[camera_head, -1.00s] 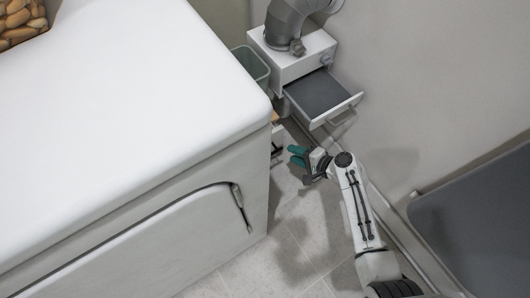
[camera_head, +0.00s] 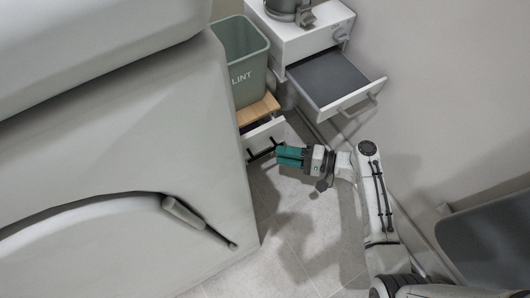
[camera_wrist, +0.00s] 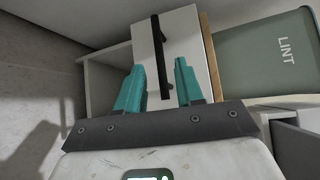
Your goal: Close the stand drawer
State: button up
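The low stand has a wooden top (camera_head: 258,111) and a white drawer front (camera_head: 264,137) with a black bar handle. In the head view a dark strip shows behind the drawer front, so the drawer looks partly out. In the wrist view the drawer front (camera_wrist: 188,50) and its black handle (camera_wrist: 161,56) are straight ahead, turned on their side. My gripper (camera_head: 279,156) has teal fingers and is just in front of the drawer. In the wrist view the fingers (camera_wrist: 159,66) are apart with nothing held between them. I cannot tell whether they touch the handle.
A green LINT bin (camera_head: 236,65) stands on the wooden top. Beside it, a white cabinet (camera_head: 296,38) with a duct has another, grey-topped drawer (camera_head: 334,78) pulled out above my arm's far side. A large white machine (camera_head: 120,130) fills the left. Tiled floor (camera_head: 290,235) is open below.

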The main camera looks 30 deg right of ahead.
aim_at(265, 152)
jog(key=b+x, duration=0.1)
jog(key=x, duration=0.5)
jog(key=shift+w+a+b, duration=0.1)
jog(key=shift+b, duration=0.3)
jog(key=shift+f, duration=0.1)
grip_shut()
